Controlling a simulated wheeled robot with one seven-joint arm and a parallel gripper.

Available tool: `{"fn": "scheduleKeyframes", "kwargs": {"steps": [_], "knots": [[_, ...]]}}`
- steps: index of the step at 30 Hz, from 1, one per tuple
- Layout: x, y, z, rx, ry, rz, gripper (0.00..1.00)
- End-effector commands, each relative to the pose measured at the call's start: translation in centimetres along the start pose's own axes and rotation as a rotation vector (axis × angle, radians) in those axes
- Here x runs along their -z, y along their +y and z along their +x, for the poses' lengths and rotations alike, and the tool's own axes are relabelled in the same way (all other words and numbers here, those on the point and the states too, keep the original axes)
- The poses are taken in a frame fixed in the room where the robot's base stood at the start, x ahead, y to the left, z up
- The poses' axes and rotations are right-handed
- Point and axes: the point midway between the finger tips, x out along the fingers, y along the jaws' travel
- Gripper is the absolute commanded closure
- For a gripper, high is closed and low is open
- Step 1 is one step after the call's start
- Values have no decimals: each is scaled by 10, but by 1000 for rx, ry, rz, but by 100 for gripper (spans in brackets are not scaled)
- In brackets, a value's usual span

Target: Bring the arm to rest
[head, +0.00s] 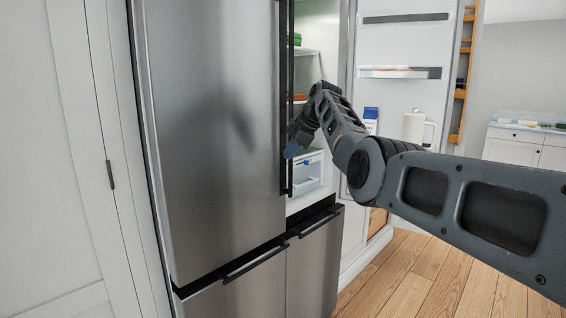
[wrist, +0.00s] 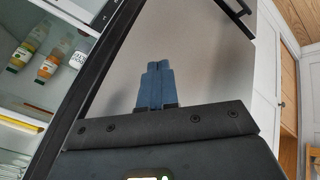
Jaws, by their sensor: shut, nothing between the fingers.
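My gripper (head: 290,152) is at the end of my raised arm, in front of the open right side of the steel fridge. In the wrist view its blue fingers (wrist: 154,86) are together, with nothing between them. They point toward the grey steel surface of the fridge's closed left door. In the head view the gripper is beside that door's long dark handle (head: 286,100). Whether it touches the handle I cannot tell. My arm reaches in from the right and hides part of the opening.
The closed left fridge door (head: 210,130) fills the middle left. The right door (head: 400,90) stands open, with a white jug (head: 414,127) in its rack. Bottles (wrist: 30,48) show inside in the wrist view. Wooden floor (head: 400,285) is free at the lower right.

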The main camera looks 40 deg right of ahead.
Motion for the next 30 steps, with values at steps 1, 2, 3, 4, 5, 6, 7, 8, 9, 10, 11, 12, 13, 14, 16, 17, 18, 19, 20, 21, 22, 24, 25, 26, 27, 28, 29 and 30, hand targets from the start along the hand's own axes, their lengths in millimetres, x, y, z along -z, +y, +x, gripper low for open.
{"fn": "scheduleKeyframes", "kwargs": {"steps": [1, 2, 3, 4, 5, 6, 7, 8, 9, 10, 11, 12, 13, 14, 16, 17, 18, 19, 20, 21, 22, 24, 25, 26, 27, 28, 29, 30], "knots": [[-3, 4, -8, -4, 0, 1, 100], [-4, 5, -13, -4, 0, 0, 100], [-5, 6, -18, -3, 0, 0, 100], [-5, 8, -22, -2, 0, 0, 100], [-6, 9, -25, -3, 0, 0, 100], [-6, 10, -28, -3, 0, 0, 100], [-7, 11, -31, -2, 0, 0, 100], [-7, 11, -33, -1, 0, 0, 100], [-8, 12, -34, -1, 0, 0, 100], [-8, 12, -36, -1, 0, 0, 100], [-8, 12, -36, -1, 0, 0, 100], [-8, 12, -37, -1, 0, 0, 100], [-8, 12, -37, -1, 0, 0, 100], [-8, 12, -37, -1, 0, 0, 100], [-8, 12, -37, 0, 0, 0, 100], [-8, 12, -37, 0, 0, 0, 100], [-8, 12, -36, 0, -1, 1, 100], [-9, 11, -34, -1, -1, 3, 100], [-10, 9, -31, -1, -2, 6, 100], [-12, 6, -24, -3, -4, 13, 100], [-14, 2, -16, -6, -7, 20, 100], [-20, -9, 6, -17, -14, 43, 100], [-24, -16, 17, -25, -17, 56, 100], [-29, -23, 30, -32, -22, 70, 100], [-34, -34, 47, -45, -27, 89, 100], [-38, -42, 59, -56, -31, 105, 100], [-42, -52, 72, -65, -35, 119, 100], [-48, -64, 88, -79, -39, 139, 100]]}}
